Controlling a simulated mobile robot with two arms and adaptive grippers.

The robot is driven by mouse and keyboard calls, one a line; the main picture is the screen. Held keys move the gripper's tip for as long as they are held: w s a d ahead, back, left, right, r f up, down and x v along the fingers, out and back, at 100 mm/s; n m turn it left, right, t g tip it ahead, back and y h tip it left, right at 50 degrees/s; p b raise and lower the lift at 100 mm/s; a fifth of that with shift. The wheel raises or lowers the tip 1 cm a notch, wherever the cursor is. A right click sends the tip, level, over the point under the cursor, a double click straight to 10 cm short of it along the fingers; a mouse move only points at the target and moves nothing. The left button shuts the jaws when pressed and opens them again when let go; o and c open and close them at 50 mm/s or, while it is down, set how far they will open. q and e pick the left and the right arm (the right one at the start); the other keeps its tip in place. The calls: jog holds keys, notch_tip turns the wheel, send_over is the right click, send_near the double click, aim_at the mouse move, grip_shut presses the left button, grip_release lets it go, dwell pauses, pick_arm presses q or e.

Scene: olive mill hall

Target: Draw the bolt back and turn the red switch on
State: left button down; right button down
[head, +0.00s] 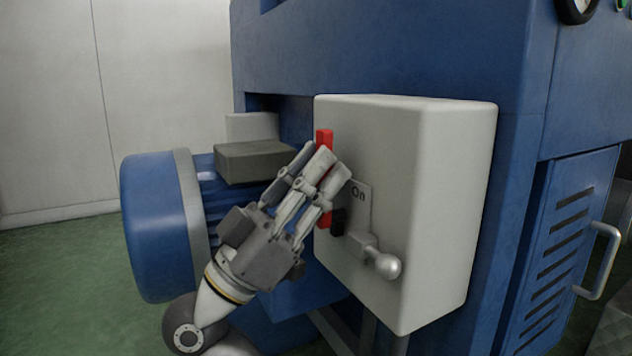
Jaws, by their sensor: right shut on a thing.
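The red switch (324,138) is on the front face of a light grey box. It shows as an upright red bar, its middle hidden by my fingers. My right gripper (327,163) comes from the lower left and is shut on the red switch. A small plate marked "On" (357,196) is just right of the fingers. Below it, a grey bolt with a round knob (387,266) sticks out from the box, and a black piece (339,222) is at its left end. How far the bolt is drawn is hard to tell. My left gripper is not in view.
The grey box (445,200) is fixed to a large blue machine (400,50). A blue motor (155,230) with a grey-brown terminal box (255,162) is close behind my right gripper. A louvred blue door (565,250) with a handle (605,265) is at the right.

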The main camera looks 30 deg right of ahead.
jog(key=c, duration=1.4)
grip_release()
jog(key=shift+a, duration=0.1)
jog(key=v, duration=1.2)
jog(key=shift+s, duration=0.1)
